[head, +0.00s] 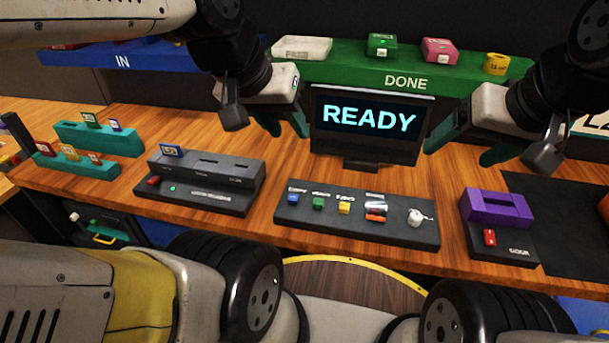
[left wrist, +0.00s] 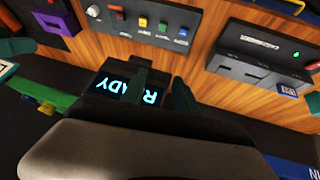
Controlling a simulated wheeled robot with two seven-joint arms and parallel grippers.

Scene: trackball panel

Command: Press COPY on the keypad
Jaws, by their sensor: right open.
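The dark keypad panel (head: 285,213) lies on the wooden desk in front of the screen. The panel also shows upside down in the left wrist view (left wrist: 118,32). My left gripper (head: 288,127) is open and empty, above and behind the panel, left of the screen. My right gripper (head: 470,148) is open and empty, right of the screen.
The screen (head: 366,120) reads READY. A grey slotted device (head: 205,180) stands left of the panel, a purple block on a dark base (head: 497,208) right. A green DONE shelf (head: 340,73) is behind, and teal racks (head: 100,139) are at far left. Bare desk separates these.

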